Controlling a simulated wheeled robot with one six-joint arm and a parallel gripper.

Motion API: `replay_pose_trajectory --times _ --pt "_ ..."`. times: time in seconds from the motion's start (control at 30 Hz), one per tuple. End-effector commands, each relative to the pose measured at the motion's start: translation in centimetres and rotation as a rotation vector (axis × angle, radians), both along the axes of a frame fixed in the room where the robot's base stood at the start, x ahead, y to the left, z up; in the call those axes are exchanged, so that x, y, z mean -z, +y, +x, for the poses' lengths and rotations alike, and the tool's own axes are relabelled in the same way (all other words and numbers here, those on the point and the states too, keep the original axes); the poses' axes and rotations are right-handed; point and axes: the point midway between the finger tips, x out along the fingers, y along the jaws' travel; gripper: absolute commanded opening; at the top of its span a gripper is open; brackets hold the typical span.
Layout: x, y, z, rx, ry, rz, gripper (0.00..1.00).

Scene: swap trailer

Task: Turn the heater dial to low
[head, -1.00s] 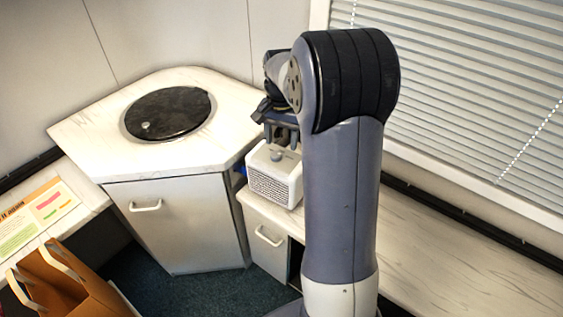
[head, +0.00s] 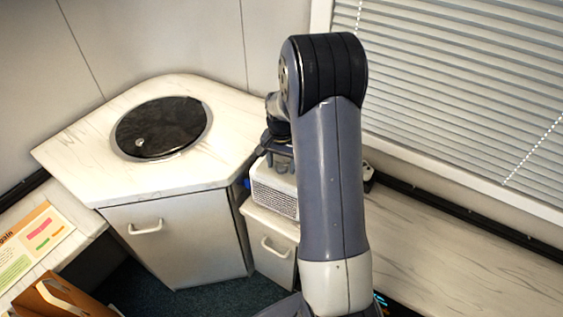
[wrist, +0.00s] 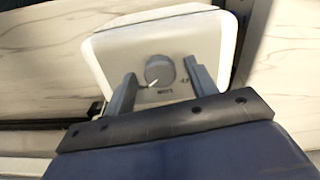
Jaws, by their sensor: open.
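The heater (head: 274,192) is a small white box with a grille on its front, standing on the lower counter beside the corner cabinet. Its top shows in the wrist view (wrist: 110,50), with a round grey dial (wrist: 159,71). A light pointer mark on the dial points to the lower left; the blurred lettering around it is hard to read. My gripper (wrist: 158,88) is open, with one finger on each side of the dial and apart from it. In the head view my gripper (head: 280,160) is over the heater, and my arm hides part of the heater and the dial.
The corner cabinet has a marble-look top (head: 85,150) with a round black lid (head: 160,127). A window with blinds (head: 460,90) is at the right, above a long clear counter (head: 450,260). A brown organiser (head: 60,297) and a printed sheet (head: 35,240) are at the left.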

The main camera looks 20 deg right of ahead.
Motion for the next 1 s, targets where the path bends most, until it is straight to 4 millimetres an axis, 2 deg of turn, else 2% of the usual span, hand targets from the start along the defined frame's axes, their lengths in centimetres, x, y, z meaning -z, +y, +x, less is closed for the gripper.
replay_pose_trajectory --times 0.07,0.6,1.0 --pt "-0.01 0.00 0.00 0.000 0.000 0.000 0.54" --pt "-0.06 -0.01 0.02 0.000 0.000 0.000 0.10" --pt "0.00 -0.01 0.05 -0.078 -0.001 0.000 0.09"
